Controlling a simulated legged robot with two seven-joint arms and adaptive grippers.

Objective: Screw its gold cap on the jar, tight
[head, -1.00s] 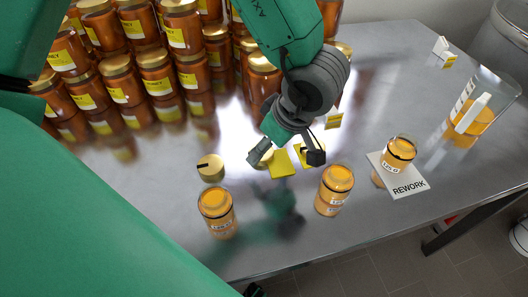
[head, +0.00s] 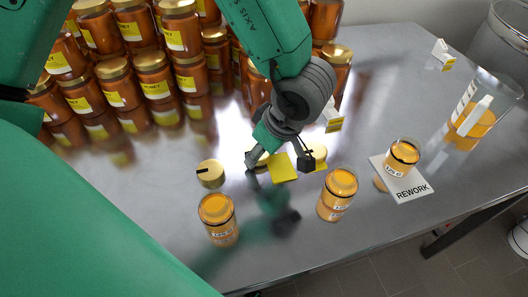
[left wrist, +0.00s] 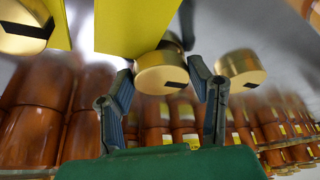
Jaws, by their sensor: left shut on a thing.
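My left gripper (head: 256,157) reaches down from the top of the head view and is shut on a gold cap (head: 262,163). In the left wrist view the held cap (left wrist: 160,76), with a dark mark, sits between both fingers. I cannot tell whether it touches the table. A second gold cap (head: 210,174) lies left of it, and a third gold cap (head: 317,151) lies to the right. Two honey jars without caps stand in front, a left jar (head: 218,220) and a middle jar (head: 338,194). My right gripper is not in view.
A yellow card (head: 284,169) is beside the held cap. Another jar (head: 403,154) stands at the white REWORK card (head: 412,188). A clear vessel (head: 471,125) is at the right. Stacked honey jars (head: 150,75) fill the back left. The table's front left is clear.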

